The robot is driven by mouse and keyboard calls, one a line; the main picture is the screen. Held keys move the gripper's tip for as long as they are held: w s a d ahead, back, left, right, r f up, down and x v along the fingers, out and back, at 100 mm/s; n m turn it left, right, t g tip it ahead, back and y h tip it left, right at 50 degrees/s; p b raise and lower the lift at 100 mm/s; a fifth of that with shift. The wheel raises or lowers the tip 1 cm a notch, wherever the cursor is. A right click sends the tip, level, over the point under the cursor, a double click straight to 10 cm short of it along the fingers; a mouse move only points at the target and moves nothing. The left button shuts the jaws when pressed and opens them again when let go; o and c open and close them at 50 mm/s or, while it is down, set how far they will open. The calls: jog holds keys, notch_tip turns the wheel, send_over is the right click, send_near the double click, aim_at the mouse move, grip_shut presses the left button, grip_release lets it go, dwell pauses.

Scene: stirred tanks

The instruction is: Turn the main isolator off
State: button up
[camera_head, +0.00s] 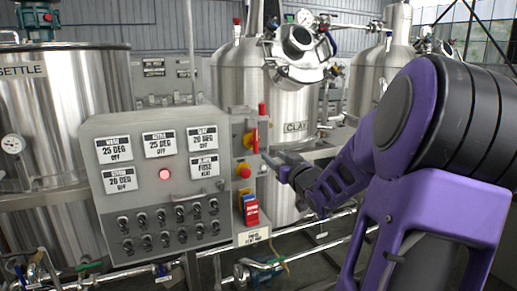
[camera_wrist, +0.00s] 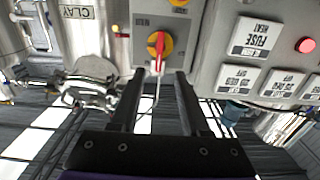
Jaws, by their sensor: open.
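The main isolator (camera_head: 251,138) is a red rotary handle on a yellow disc, on the right side face of the grey control panel. In the wrist view, which is upside down, the isolator (camera_wrist: 159,45) sits just beyond the fingertips, its red handle pointing along the picture's vertical. A partly readable "MAIN" label is beside it. My gripper (camera_wrist: 160,76) is open, with the handle lined up between its two fingers but apart from them. In the head view my gripper (camera_head: 277,167) is just right of the panel, slightly below the isolator.
The grey control panel (camera_head: 155,205) carries a lit red lamp (camera_head: 164,174), white labels and several black switches. A red emergency stop (camera_head: 244,172) is below the isolator, with coloured tags lower down. Steel tanks (camera_head: 290,115) stand behind; pipes run low in front.

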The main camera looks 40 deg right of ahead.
aim_at(257, 143)
jog(key=b+x, duration=0.1)
jog(key=x, duration=1)
jog(key=shift+w+d, duration=0.2)
jog(key=shift+w, duration=0.2)
jog(key=shift+c, duration=0.2)
grip_shut()
